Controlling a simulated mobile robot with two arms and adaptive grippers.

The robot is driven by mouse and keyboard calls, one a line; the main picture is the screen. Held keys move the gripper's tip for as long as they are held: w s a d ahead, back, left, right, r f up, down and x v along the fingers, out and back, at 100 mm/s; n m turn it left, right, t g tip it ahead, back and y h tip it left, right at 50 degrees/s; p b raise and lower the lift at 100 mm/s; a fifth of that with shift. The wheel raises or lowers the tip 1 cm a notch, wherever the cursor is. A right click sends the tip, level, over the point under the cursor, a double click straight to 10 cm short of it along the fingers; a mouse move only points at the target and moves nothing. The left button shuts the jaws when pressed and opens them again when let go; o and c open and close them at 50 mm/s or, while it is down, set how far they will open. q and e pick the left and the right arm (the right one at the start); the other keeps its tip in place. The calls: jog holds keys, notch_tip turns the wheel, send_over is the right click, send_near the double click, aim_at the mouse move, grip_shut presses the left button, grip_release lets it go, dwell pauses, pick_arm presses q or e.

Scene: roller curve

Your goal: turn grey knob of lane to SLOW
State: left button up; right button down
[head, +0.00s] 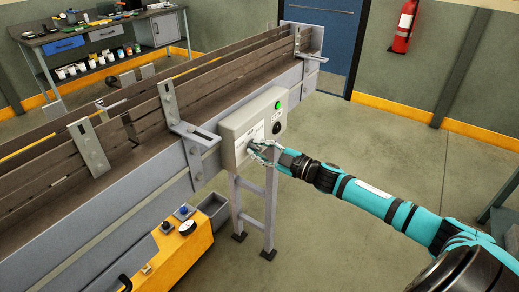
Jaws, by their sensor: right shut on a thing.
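A pale grey control box (236,134) is fixed to the near side of the conveyor lane (222,98). It bears a green button (278,104), a dark round control (276,128) and a label too small to read. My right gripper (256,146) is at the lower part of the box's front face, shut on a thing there. The fingers hide the grey knob, so its setting cannot be read. My left gripper is not in view.
A yellow cabinet (178,256) with several knobs stands below the lane at lower left, beside a grey bin (213,208). A metal stand (253,196) is under the box. The floor (340,240) to the right is clear. A workbench (105,35) stands at the back left.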

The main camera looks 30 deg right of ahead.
jog(key=c, duration=1.3)
grip_release()
jog(key=shift+s+d+f, duration=0.1)
jog(key=shift+s+d, duration=0.15)
jog(key=shift+s, duration=0.3)
jog(key=v, duration=1)
jog(key=shift+s+d, duration=0.1)
jog(key=shift+s, duration=0.3)
